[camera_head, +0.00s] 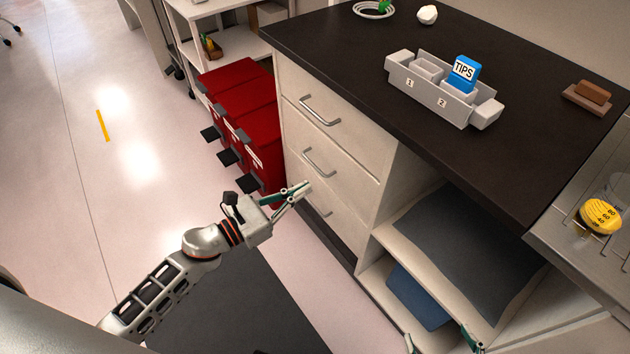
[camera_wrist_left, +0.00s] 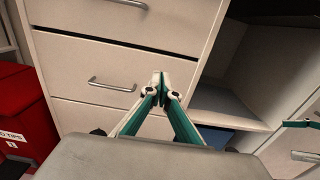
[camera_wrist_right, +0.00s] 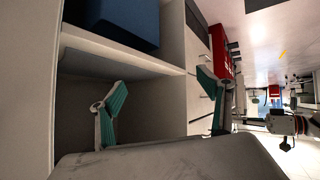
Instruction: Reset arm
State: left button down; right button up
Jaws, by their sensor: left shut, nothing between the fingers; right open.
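My left arm reaches in from the left in the head view. Its gripper (camera_head: 304,188) is shut and empty, in front of the white drawers. In the left wrist view the fingertips of the left gripper (camera_wrist_left: 160,77) meet in front of a drawer front. My right gripper (camera_head: 440,342) shows only as fingertips at the bottom edge of the head view, set wide apart. In the right wrist view the right gripper (camera_wrist_right: 155,95) is open, with nothing between its fingers, in front of the cabinet's open shelf (camera_wrist_right: 125,57).
A drawer cabinet (camera_head: 335,112) has a dark countertop (camera_head: 330,40). On it stand a grey holder (camera_head: 425,92) with a blue TIPS box (camera_head: 464,73) and a brown block (camera_head: 592,92). Red bins (camera_head: 240,100) stand left of the drawers. The floor (camera_head: 60,200) at left is clear.

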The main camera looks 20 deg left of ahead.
pick_arm(q)
jog(key=shift+s+a, duration=0.25)
jog(key=shift+s, duration=0.1)
pick_arm(e)
jog(key=shift+r, duration=0.1)
